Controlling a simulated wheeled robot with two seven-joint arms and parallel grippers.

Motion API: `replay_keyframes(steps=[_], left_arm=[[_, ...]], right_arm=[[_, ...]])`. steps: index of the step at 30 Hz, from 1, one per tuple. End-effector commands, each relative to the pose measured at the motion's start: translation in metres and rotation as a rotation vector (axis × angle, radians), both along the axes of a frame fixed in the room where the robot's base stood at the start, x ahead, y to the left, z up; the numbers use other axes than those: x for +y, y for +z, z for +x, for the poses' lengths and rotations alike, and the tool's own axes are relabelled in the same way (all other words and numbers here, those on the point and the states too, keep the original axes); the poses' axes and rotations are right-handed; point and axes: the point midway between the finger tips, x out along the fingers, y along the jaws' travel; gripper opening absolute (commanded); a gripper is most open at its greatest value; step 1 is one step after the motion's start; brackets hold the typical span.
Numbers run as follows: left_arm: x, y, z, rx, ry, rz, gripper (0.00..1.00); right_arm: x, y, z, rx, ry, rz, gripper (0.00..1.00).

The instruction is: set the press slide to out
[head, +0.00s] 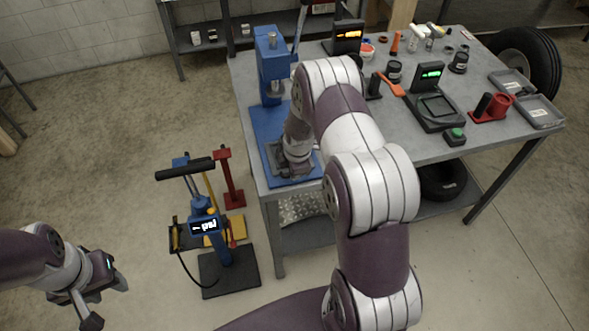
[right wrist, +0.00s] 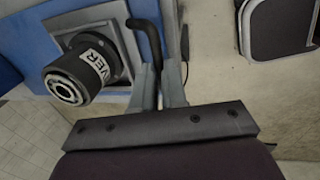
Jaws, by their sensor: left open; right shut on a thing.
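The blue press (head: 272,62) stands at the left end of the workbench on a blue base plate (head: 262,120). In the right wrist view, the press slide (right wrist: 128,62) is a grey square plate on the blue base, with a dark round part bearing a white label (right wrist: 90,68) on it. A black bent handle (right wrist: 148,36) stands beside the plate. My right gripper (right wrist: 160,85) is shut on this handle; my arm hides most of that spot in the head view. My left gripper (head: 107,302) is open and empty, low at the left, away from the bench.
The grey workbench (head: 480,75) carries a scale with a green display (head: 428,76), an orange-lit display (head: 347,36), a red holder (head: 494,107) and grey trays (head: 541,112). A blue floor pump (head: 205,224) stands left of the bench.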

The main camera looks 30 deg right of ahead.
Motion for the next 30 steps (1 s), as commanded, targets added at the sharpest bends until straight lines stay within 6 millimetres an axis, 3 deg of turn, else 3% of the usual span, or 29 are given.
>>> replay_keyframes(steps=[3, 4, 6, 17, 20, 30], left_arm=[[0.0, 0.0, 0.0, 0.0, 0.0, 0.0, 0.43], [0.0, 0.0, 0.0, 0.0, 0.0, 0.0, 0.43], [0.0, 0.0, 0.0, 0.0, 0.0, 0.0, 0.43], [0.0, -0.002, 0.0, 0.0, 0.0, 0.0, 0.43], [0.0, -0.006, 0.0, 0.0, 0.0, 0.0, 0.43], [0.0, -0.02, 0.0, 0.0, 0.0, 0.0, 0.43]], right_arm=[[0.0, 0.0, -0.002, 0.007, 0.0, 0.002, 0.0], [0.0, 0.0, -0.002, 0.008, 0.0, 0.002, 0.19], [0.0, -0.001, -0.002, 0.008, 0.0, 0.002, 0.38], [0.0, 0.005, -0.002, 0.004, 0.0, 0.001, 0.38], [0.001, 0.02, -0.004, 0.001, 0.0, 0.0, 0.38], [0.004, 0.105, -0.022, 0.0, -0.001, 0.0, 0.38]])
